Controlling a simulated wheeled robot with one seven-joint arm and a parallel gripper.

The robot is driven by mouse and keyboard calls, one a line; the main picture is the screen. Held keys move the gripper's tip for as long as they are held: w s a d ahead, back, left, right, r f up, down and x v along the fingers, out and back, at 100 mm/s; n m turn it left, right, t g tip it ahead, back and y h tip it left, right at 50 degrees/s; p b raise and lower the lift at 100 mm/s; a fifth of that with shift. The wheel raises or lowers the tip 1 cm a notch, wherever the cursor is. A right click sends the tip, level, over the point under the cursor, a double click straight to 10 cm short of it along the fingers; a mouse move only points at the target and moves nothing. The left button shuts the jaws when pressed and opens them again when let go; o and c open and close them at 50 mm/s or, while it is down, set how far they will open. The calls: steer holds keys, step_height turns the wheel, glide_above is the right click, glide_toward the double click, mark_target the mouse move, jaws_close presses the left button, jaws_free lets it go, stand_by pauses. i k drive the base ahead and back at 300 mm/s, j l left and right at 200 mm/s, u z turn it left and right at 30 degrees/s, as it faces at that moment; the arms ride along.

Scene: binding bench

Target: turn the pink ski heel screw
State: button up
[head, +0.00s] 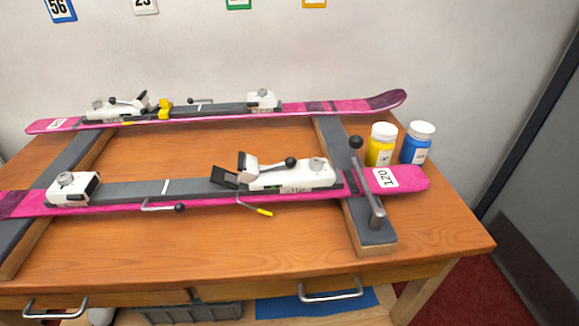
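Two pink skis lie across the bench. The near pink ski (215,200) carries a white binding piece with a brake and a black-knobbed lever (290,162) toward its right end, which looks like the heel piece (290,178). A round grey screw head (317,163) sits on top of it. A smaller white piece (72,190) with a round grey top is at its left. The far pink ski (340,106) has a levered white piece (112,108) at left and a white piece (264,101) with a round top at right. My gripper is not in view.
The skis rest on two grey-topped wooden supports (374,237); the right one has an upright clamp lever with a black knob (355,142). A yellow jar (381,150) and a blue jar (417,148) stand at the back right. The bench front (200,262) is clear.

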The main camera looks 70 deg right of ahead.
mark_target(315, 164)
steer(key=k+l+z, duration=0.1)
steer(key=z, duration=0.25)
steer(key=k+l+z, duration=0.1)
steer(key=z, duration=0.3)
